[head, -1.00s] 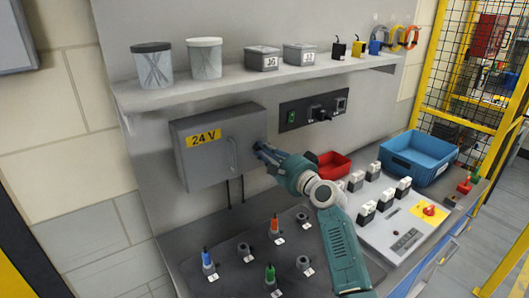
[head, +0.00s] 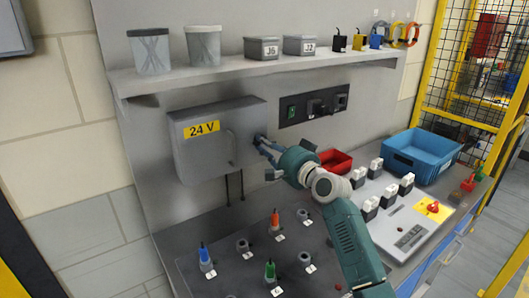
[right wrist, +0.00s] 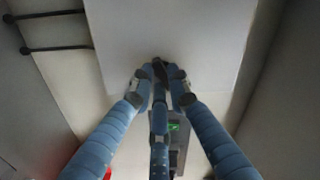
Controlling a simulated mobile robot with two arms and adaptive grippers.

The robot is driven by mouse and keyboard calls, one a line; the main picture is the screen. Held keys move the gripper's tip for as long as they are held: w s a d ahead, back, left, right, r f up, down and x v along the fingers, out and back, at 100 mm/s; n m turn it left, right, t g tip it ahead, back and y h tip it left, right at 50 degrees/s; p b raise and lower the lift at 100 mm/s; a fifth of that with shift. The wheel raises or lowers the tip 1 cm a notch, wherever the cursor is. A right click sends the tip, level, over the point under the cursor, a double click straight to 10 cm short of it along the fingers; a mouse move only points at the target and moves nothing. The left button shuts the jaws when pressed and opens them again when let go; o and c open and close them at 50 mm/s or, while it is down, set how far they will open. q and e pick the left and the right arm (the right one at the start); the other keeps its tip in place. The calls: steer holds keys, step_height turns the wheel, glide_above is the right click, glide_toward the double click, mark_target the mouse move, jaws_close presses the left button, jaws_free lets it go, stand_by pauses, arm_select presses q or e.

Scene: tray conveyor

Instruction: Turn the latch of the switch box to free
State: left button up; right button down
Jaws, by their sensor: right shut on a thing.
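The grey switch box (head: 205,155) hangs on the back panel with a yellow 24 V label and a bar handle on its front. The latch (head: 259,138) is a small dark piece at the box's right side, mostly hidden by my fingers. My right gripper (head: 264,147) reaches it from the right. In the right wrist view its blue fingers (right wrist: 160,78) close around the dark latch tip (right wrist: 158,63) against the pale box side. The latch's exact angle cannot be told. The box door looks closed. My left gripper is not in view.
A socket panel (head: 313,105) is right of the box, and a shelf (head: 215,76) with containers runs above. Below are pegs with coloured tools (head: 270,270), a red bin (head: 335,161), a blue bin (head: 420,154) and a switch panel (head: 405,218).

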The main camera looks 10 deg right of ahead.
steer(key=shift+d+r+n+b, duration=0.1)
steer(key=shift+n+b, duration=1.2)
steer(key=shift+n, duration=1.8)
steer(key=shift+d+r+n+b, duration=0.1)
steer(key=shift+n+b, duration=1.15)
steer(key=shift+n, duration=1.85)
steer(key=c, duration=1.7)
jaws_free()
steer(key=shift+o, duration=0.2)
